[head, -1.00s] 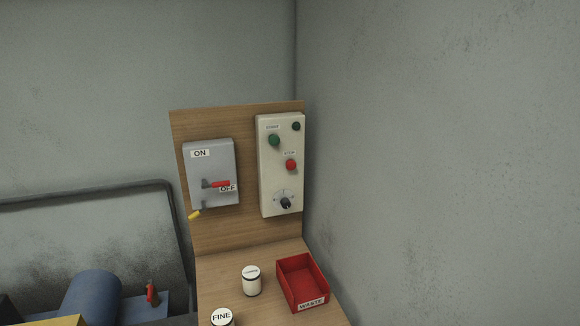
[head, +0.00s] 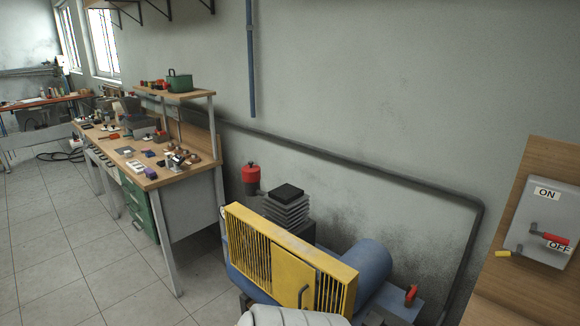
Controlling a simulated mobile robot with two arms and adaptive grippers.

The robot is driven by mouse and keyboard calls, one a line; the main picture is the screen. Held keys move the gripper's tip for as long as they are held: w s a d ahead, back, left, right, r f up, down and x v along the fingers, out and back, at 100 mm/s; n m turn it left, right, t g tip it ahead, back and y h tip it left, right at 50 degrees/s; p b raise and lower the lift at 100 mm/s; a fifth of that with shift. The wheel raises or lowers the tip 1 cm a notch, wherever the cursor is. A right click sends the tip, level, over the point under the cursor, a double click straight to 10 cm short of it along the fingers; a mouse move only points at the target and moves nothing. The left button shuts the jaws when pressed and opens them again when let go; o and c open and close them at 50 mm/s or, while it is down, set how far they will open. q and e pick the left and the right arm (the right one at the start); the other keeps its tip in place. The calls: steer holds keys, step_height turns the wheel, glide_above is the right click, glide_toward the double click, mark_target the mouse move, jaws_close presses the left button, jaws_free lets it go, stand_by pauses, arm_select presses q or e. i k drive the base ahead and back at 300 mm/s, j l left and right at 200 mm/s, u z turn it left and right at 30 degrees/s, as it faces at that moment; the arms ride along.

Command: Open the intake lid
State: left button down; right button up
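Nothing in the head view is labelled as an intake lid. A red canister (head: 250,180) with a small dark knob on top stands behind the compressor, against the wall; its top looks closed. A black square-topped finned block (head: 287,203) sits to its right. A yellow slatted guard (head: 290,262) with a small handle stands in front of them and hides their lower parts. A blue cylindrical tank (head: 365,272) lies behind the guard to the right.
A workbench (head: 150,178) crowded with tools stands at the left. A grey switch box (head: 541,228) with a red lever near OFF is on a wooden panel at the right. A dark pipe (head: 340,165) runs along the wall. The tiled floor (head: 80,265) at left is clear.

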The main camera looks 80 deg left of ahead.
mark_target(251, 173)
steer(key=u, duration=3.05)
